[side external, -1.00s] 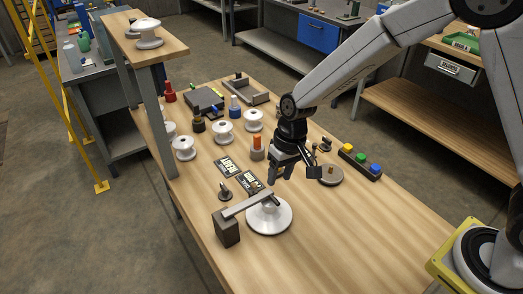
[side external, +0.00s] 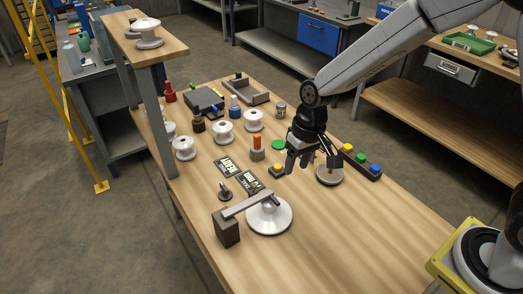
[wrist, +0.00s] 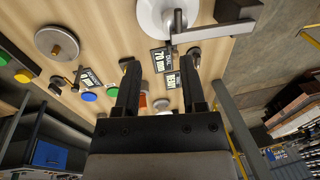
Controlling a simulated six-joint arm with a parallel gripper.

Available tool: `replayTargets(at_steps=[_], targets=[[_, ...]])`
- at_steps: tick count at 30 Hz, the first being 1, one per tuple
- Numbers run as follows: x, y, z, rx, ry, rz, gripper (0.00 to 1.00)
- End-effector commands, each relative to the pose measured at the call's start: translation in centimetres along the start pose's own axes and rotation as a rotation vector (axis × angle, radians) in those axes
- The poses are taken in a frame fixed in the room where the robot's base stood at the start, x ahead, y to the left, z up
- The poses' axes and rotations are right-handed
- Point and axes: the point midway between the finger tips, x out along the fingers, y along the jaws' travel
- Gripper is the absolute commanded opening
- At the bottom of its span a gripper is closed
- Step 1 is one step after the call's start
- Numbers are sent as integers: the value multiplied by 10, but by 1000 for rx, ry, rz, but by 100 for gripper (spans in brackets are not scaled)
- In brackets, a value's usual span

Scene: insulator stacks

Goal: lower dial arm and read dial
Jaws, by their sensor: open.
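A grey dial arm (side external: 247,206) reaches from a dark block (side external: 228,229) over a white disc (side external: 270,222) at the front of the bench. The arm's far end lies over the disc's raised centre; whether it touches cannot be told. In the wrist view the dial arm (wrist: 226,31) and white disc (wrist: 152,14) are at the top. My gripper (side external: 308,162) is above the bench, behind and right of the disc, apart from both. In the wrist view my gripper (wrist: 159,66) has its fingers spread and empty. No dial reading is legible.
Black lettered plates (side external: 228,166) lie behind the disc. White spools (side external: 223,132) stand behind, near a raised shelf (side external: 145,40). The front-right bench is clear.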

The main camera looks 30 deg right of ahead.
Motion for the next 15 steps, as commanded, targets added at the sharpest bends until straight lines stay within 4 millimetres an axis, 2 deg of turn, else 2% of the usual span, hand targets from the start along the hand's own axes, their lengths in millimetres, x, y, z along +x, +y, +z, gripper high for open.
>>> replayTargets(at_steps=[9,15], targets=[[-29,68,54,-1,109,90,53],[-38,97,90,-12,164,137,53]])
